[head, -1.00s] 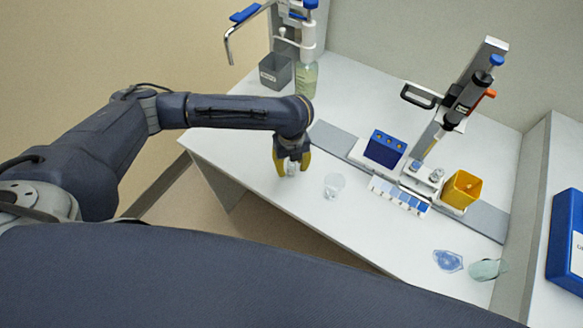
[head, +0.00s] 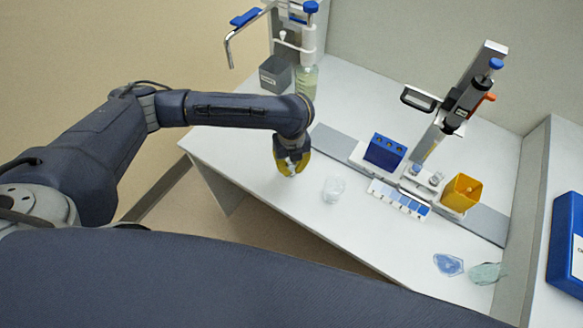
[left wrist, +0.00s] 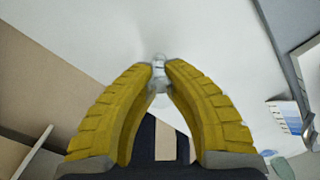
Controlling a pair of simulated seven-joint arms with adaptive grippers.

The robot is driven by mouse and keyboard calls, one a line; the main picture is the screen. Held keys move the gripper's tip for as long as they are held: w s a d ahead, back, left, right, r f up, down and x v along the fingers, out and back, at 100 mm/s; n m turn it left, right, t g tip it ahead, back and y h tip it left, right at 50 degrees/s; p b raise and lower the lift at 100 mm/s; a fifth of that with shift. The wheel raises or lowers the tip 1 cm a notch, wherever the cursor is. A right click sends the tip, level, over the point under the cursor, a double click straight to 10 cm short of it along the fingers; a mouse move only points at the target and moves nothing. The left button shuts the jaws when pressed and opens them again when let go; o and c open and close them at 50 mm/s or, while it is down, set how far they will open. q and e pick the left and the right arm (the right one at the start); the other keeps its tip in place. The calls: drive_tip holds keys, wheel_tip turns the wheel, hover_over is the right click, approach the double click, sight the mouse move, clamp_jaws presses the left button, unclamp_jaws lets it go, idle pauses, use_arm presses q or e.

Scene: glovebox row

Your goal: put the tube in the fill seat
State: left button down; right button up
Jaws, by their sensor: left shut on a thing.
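My left gripper (head: 291,172) is over the white bench near its front left edge. In the left wrist view its yellow fingers (left wrist: 159,66) are shut on a small clear, whitish tube (left wrist: 159,75), held at the fingertips. The tube shows only as a pale bit between the fingers in the head view (head: 292,162). The dispensing station stands to the right, with two small round pieces (head: 415,169) on its white base below an upright pipettor (head: 455,115). I cannot tell for sure which part is the fill seat. My right gripper is not in view.
A clear cup (head: 333,189) stands just right of the gripper. A blue rack (head: 385,151), a strip of blue-and-white tiles (head: 400,198) and a yellow bin (head: 461,191) surround the station. A grey box (head: 275,74) and a bottle (head: 306,80) stand at the back left.

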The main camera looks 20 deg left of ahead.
use_arm(q)
wheel_tip(320, 180, up, 18)
drive_tip(key=f, duration=0.1)
drive_tip(key=w+a+r+n, duration=0.1)
drive_tip(key=w+a+n, duration=0.4)
drive_tip(key=w+n, duration=0.5)
drive_tip(key=w+a+r+n, duration=0.1)
drive_tip(key=w+a+n, duration=0.3)
drive_tip(key=w+n, duration=0.6)
drive_tip(key=shift+m, duration=0.9)
drive_tip(key=f, duration=0.6)
drive_tip(key=w+f, duration=0.1)
drive_tip(key=f, duration=0.6)
drive_tip(key=w+f, duration=0.1)
drive_tip(key=f, duration=0.6)
drive_tip(key=shift+w+f, duration=0.15)
drive_tip(key=shift+w, duration=0.05)
drive_tip(key=c, duration=1.9)
unclamp_jaws()
drive_tip(key=shift+f, duration=0.15)
drive_tip(key=o, duration=0.4)
drive_tip(key=shift+o, duration=0.2)
